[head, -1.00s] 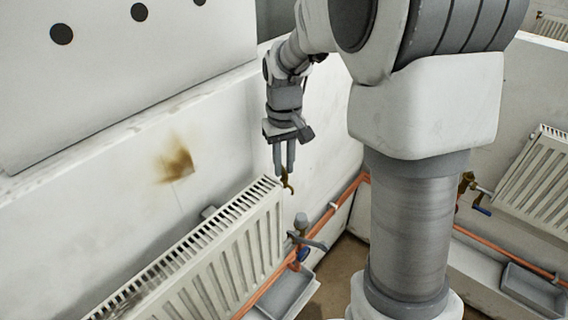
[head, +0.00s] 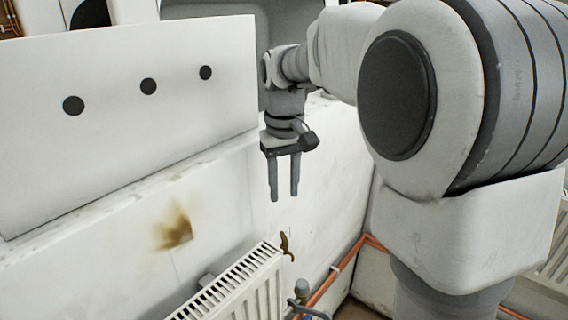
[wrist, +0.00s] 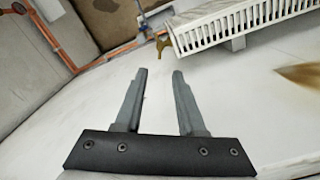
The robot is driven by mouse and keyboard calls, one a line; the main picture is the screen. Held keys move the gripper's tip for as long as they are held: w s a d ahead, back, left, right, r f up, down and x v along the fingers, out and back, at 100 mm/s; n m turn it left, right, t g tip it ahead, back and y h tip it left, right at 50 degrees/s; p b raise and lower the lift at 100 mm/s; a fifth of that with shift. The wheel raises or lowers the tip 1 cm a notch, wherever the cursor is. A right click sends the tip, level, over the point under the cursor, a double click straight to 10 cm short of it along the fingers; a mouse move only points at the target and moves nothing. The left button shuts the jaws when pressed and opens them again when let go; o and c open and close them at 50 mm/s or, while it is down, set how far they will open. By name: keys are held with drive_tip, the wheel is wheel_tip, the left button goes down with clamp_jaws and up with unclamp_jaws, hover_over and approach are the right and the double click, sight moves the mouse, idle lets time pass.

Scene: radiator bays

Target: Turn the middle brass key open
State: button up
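A small brass key (head: 286,246) sits by the wall at the near radiator's right end, beside its top corner. It also shows in the wrist view (wrist: 162,45) at the top, beyond the fingertips. I cannot tell from these frames whether it is the middle one. My gripper (head: 284,195) points down above the key, clearly apart from it. In the wrist view my gripper (wrist: 160,75) has its two fingers apart with nothing between them.
The white radiator (head: 240,285) stands below and left of my gripper. A valve (head: 302,288) and copper pipe (head: 345,265) lie low beside it. A white panel with three dark holes (head: 130,120) stands on the wall ledge. The wall has a brown stain (head: 174,230).

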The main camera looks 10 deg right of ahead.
wheel_tip(320, 180, up, 6)
drive_tip(key=shift+f, duration=0.25)
drive_tip(key=s+f+t, duration=0.2)
drive_tip(key=s, duration=0.8)
drive_tip(key=s+f+m+t, duration=0.1)
drive_tip(key=s+f+t, duration=0.2)
drive_tip(key=s, duration=0.7)
drive_tip(key=shift+d+f+m+t, duration=0.3)
drive_tip(key=shift+f, duration=0.05)
